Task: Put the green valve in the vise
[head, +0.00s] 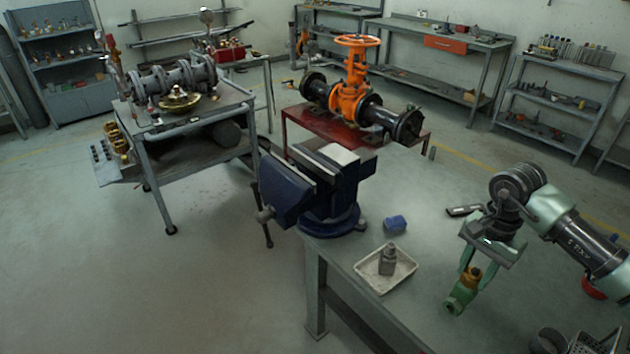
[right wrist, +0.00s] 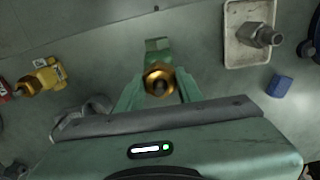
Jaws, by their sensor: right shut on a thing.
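The green valve (head: 459,301), with a brass-coloured part, is held between the fingers of my right gripper (head: 470,273), over the workbench at the right of the head view. In the right wrist view the green valve (right wrist: 157,50) also shows between the fingers, its brass part toward the camera. The blue vise (head: 320,200) is mounted at the bench's left corner, left of my right gripper and well apart from it. Its jaws are at the top; how wide they are apart is hard to tell. My left gripper is not in view.
A white tray (head: 357,277) with a grey metal fitting (head: 388,259) and a blue block (head: 395,223) lie on the bench between vise and gripper. A yellow valve (right wrist: 50,74) lies at the left of the right wrist view. An orange gate valve (head: 352,95) stands behind the vise.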

